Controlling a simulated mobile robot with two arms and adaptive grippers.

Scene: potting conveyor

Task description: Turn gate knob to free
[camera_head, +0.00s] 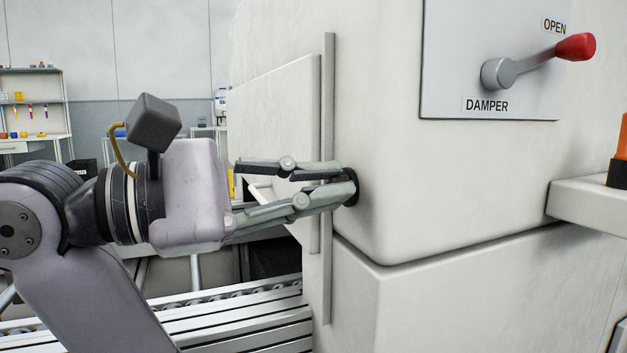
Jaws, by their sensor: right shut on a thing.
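The dark round gate knob (354,187) is on the side of the white machine housing, near the vertical metal strip. My right gripper (338,184) reaches it from the left, with its fingertips shut on the knob. The fingers cover much of the knob, so its pointer and any marking by it are hidden. I cannot tell which setting it is turned to. My left gripper is not in view.
A damper panel (440,60) with a red-ended lever (575,47) is at the upper right. A roller conveyor (250,318) runs below my arm. A white ledge (590,200) with an orange item (624,138) sticks out at the right. Shelves (35,100) stand at the back left.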

